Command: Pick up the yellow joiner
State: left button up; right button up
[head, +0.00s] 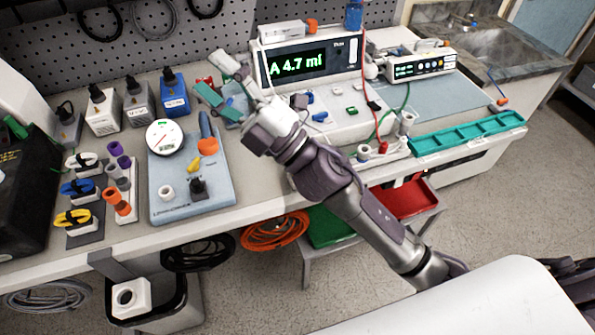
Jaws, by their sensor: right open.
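A small yellow piece (193,164), which looks like the yellow joiner, lies on the blue-grey board (165,209) at the left of the bench. It is just below and left of an orange piece and below the round white dial. My right gripper (211,76) is open, with nothing visible between its fingers. It is beyond the joiner, up and to the right of it in the picture, near the blue box and the large pump; its exact height above the bench cannot be told. My left gripper is not in view.
The board also holds a dial gauge (165,138), an orange-ended blue piece (208,146), a white ring (167,191) and a black fitting (198,187). A yellow coil (73,218) and orange cylinders (122,208) are at left. The pump (345,60) stands behind my right arm.

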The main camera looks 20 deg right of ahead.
jog(key=s+a+f+n+g, duration=0.25)
jog(key=a+n+g, duration=0.25)
jog(key=n+g, duration=0.45)
jog(key=s+a+f+n+g, duration=0.2)
jog(key=s+a+n+g, duration=0.25)
jog(key=n+g, duration=0.55)
jog(key=w+d+f+n+h, duration=0.2)
jog(key=d+f+n+h, duration=0.25)
jog(key=f+h, duration=0.3)
jog(key=w+d+f+t+h, duration=0.1)
jog(key=w+d+h, duration=0.35)
jog(key=d, duration=0.45)
jog(key=w+d+f+t+h, duration=0.1)
jog(key=w+d+h, duration=0.2)
jog(key=d+h, duration=0.45)
jog(key=shift+m+y, duration=0.3)
jog(key=shift+y, duration=0.55)
jog(key=f, duration=0.2)
jog(key=f+p, duration=0.1)
jog(key=f, duration=0.2)
jog(key=d+f, duration=0.1)
jog(key=f, duration=0.2)
jog(key=shift+s+d+p, duration=0.1)
jog(key=shift+p, duration=0.2)
notch_tip(320, 180, down, 4)
jog(key=shift+p, duration=1.05)
jog(key=shift+w+f, duration=0.2)
jog(key=shift+f, duration=0.4)
jog(key=c, duration=0.9)
